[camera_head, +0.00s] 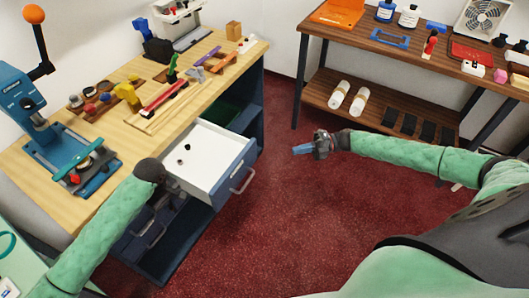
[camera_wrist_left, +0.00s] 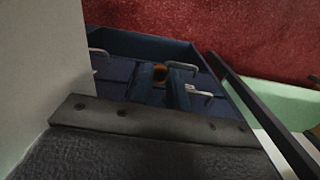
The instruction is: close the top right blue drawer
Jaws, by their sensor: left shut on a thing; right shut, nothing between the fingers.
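The open blue drawer (camera_head: 229,174), with a white inside and a silver handle (camera_head: 243,181), is pulled out from under the wooden workbench top. A few small dark items lie in it. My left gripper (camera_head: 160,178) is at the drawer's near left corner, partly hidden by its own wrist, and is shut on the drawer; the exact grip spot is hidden. In the left wrist view, blue drawer fronts with silver handles (camera_wrist_left: 183,67) show below. My right gripper (camera_head: 303,149) is shut and empty, over the open floor away from the drawer.
The workbench top (camera_head: 185,122) carries a blue press (camera_head: 75,160), clamps and tools. A dark wooden shelf table (camera_head: 380,55) with bottles and a fan stands at the back right. Red floor between them is clear.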

